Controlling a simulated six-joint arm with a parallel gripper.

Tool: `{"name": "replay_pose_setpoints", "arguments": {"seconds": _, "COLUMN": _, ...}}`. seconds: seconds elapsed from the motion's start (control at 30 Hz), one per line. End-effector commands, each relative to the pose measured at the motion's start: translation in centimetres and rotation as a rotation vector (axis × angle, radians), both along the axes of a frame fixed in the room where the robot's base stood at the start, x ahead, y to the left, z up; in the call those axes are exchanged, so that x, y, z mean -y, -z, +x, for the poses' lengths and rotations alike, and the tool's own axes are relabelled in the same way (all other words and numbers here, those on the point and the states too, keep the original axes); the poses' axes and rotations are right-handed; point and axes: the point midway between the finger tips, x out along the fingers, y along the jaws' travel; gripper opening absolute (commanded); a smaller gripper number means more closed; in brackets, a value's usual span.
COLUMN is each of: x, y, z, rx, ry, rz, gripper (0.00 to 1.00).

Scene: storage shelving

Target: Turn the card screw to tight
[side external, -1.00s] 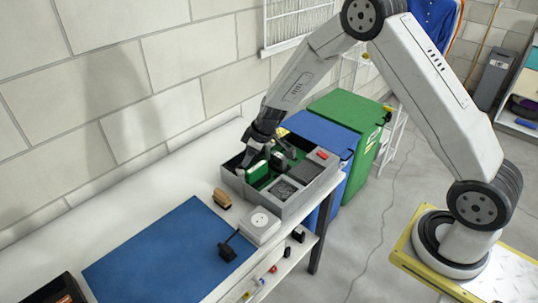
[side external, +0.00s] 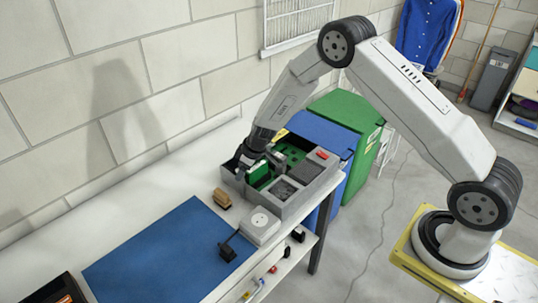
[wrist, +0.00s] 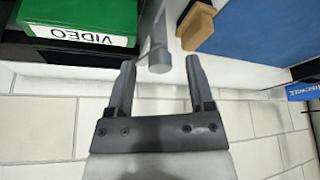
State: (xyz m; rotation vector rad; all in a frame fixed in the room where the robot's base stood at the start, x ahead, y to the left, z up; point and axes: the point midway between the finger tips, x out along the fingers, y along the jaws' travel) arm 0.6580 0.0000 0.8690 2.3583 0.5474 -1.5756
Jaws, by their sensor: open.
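The grey case (side external: 296,205) stands on the bench, with green boards inside. A green card (side external: 258,173) stands upright at its near left part. In the wrist view a green block with a white VIDEO label (wrist: 90,35) shows at top left. A small grey cylindrical screw head (wrist: 159,60) appears between my fingertips in the wrist view, beside a grey wall. My gripper (wrist: 160,62) is open, one finger on each side of the screw; contact is not visible. In the side view my gripper (side external: 246,158) is at the case's left end, its fingers mostly hidden.
A wooden block-like item (side external: 221,198) lies left of the case. A white socket box (side external: 260,225) and black plug (side external: 227,251) sit in front of it. The blue mat (side external: 165,255) is otherwise clear. Blue (side external: 325,135) and green bins stand beyond the bench end; a wall is behind.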

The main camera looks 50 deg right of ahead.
Motion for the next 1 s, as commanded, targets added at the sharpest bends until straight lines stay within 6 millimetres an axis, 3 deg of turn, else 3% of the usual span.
{"name": "replay_pose_setpoints", "arguments": {"seconds": 0.1, "x": 0.0, "y": -0.01, "z": 0.0, "rx": 0.0, "ry": 0.0, "rz": 0.0, "gripper": 0.69}}
{"name": "replay_pose_setpoints", "arguments": {"seconds": 0.3, "x": 0.0, "y": -0.02, "z": -0.01, "rx": 0.0, "ry": 0.0, "rz": 0.0, "gripper": 0.05}}
{"name": "replay_pose_setpoints", "arguments": {"seconds": 0.33, "x": 0.01, "y": -0.03, "z": -0.01, "rx": 0.0, "ry": 0.0, "rz": 0.0, "gripper": 0.0}}
{"name": "replay_pose_setpoints", "arguments": {"seconds": 1.0, "x": -0.08, "y": -0.03, "z": -0.09, "rx": -0.002, "ry": 0.156, "rz": -0.002, "gripper": 0.0}}
